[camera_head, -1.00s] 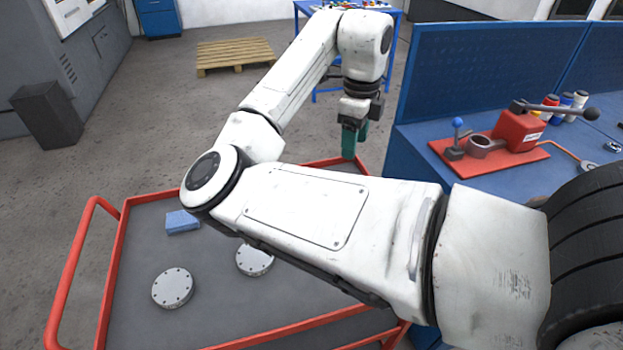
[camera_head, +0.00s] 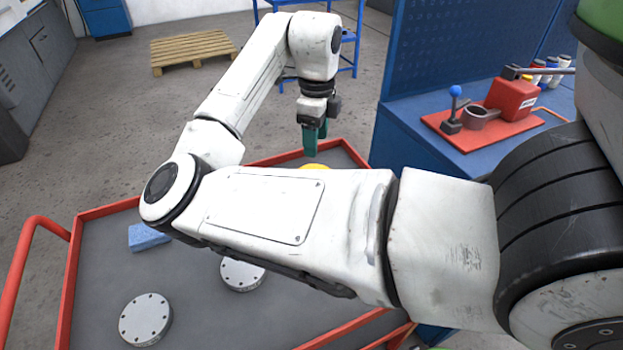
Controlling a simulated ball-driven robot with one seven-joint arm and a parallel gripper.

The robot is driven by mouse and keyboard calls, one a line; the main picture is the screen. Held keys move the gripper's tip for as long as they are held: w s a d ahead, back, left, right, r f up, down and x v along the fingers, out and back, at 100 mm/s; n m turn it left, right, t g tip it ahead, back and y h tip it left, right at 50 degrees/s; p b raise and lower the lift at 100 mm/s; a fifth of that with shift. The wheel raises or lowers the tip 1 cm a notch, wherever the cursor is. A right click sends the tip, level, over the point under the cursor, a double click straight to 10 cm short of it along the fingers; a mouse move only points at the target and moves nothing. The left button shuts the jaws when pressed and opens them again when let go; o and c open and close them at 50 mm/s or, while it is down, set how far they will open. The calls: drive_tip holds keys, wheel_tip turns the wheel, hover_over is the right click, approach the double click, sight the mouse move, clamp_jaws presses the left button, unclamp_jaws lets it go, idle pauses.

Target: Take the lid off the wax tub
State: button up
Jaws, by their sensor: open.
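No wax tub is clearly in view. A yellow rounded thing (camera_head: 314,166) shows just above the edge of my arm, on the grey-topped cart (camera_head: 200,328). Most of it is hidden behind my arm, so I cannot tell whether it is the tub or its lid. My gripper (camera_head: 312,147), with green fingers, points down above the far part of the cart, just beyond the yellow thing in the picture. It is open, and I see nothing between its fingers.
Two round metal flanges (camera_head: 146,319) (camera_head: 242,274) and a blue block (camera_head: 148,237) lie on the cart, which has a raised red rim. At right, a blue bench (camera_head: 400,112) holds a red press (camera_head: 513,97) and several bottles. My arm hides the cart's middle.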

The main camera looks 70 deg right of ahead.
wheel_tip(320, 180, down, 9)
drive_tip(key=shift+w+a+r, duration=0.1)
drive_tip(key=shift+w, duration=0.05)
idle(0.4)
drive_tip(key=c, duration=1.1)
